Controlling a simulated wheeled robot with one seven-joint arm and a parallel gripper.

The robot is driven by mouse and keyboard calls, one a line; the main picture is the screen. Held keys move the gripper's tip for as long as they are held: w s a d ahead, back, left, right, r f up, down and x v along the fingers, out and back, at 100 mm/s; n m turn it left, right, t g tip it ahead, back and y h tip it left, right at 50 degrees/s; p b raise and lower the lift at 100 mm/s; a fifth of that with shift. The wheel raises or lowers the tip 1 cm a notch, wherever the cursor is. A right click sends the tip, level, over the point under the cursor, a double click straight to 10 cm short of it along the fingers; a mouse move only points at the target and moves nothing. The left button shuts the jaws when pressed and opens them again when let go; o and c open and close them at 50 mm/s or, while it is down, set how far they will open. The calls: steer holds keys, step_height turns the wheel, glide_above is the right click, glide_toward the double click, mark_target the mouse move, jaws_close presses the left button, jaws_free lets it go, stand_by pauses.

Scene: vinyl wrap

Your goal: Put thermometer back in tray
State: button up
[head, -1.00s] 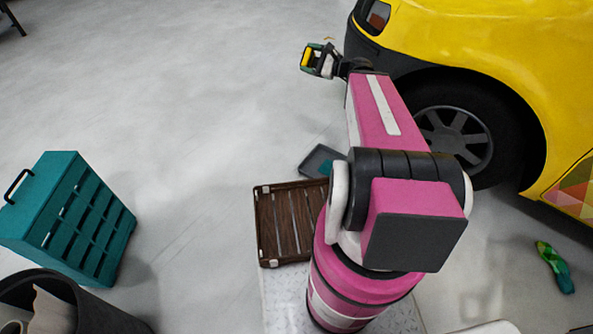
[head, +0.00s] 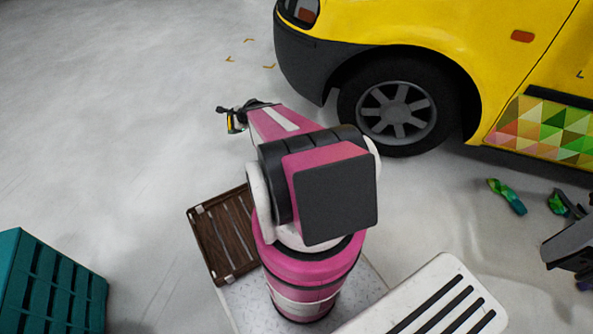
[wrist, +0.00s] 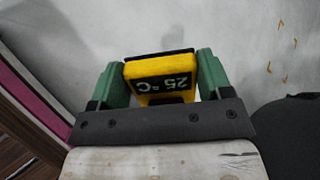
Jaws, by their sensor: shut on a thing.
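The thermometer is a yellow block with a dark display reading 25 °C, seen upside down in the wrist view (wrist: 160,77). My gripper (wrist: 158,68) is shut on it, with a green finger on each side. In the head view my gripper (head: 235,118) holds the thermometer (head: 230,125) out past the far end of my arm, above grey floor. A brown slatted wooden tray (head: 192,222) lies beside my arm's base, at its left. I cannot tell whether it is the task's tray. The small dark grey tray seen earlier does not show now.
A yellow vehicle (head: 400,30) with a dark wheel (head: 398,108) stands at the back right. A teal rack (head: 45,285) is at the lower left and a white slotted surface (head: 440,285) at the lower right. Shiny green pieces (head: 507,196) lie right. The left floor is open.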

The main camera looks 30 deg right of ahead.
steer(key=s+d+f+m+g+h, duration=0.1)
steer(key=d+f+m+g+h, duration=0.2)
steer(key=f, duration=0.8)
steer(key=d+f+m+g, duration=0.2)
steer(key=d+f, duration=0.3)
steer(key=f, duration=0.6)
steer(key=s+d+f+m+g+h, duration=0.1)
steer(key=d+f+m+g+h, duration=0.2)
steer(key=f, duration=0.7)
steer(key=shift+n+y, duration=0.5)
steer(key=shift+n, duration=0.1)
steer(key=w+d+f, duration=0.2)
steer(key=d, duration=0.1)
steer(key=w+d+f, duration=0.2)
steer(key=d, duration=0.1)
steer(key=w+d+f, duration=0.2)
steer(key=w+d, duration=0.1)
steer(key=shift+f, duration=2.35)
steer(key=shift+s, duration=0.1)
steer(key=o, duration=1.1)
steer(key=shift+r, duration=0.1)
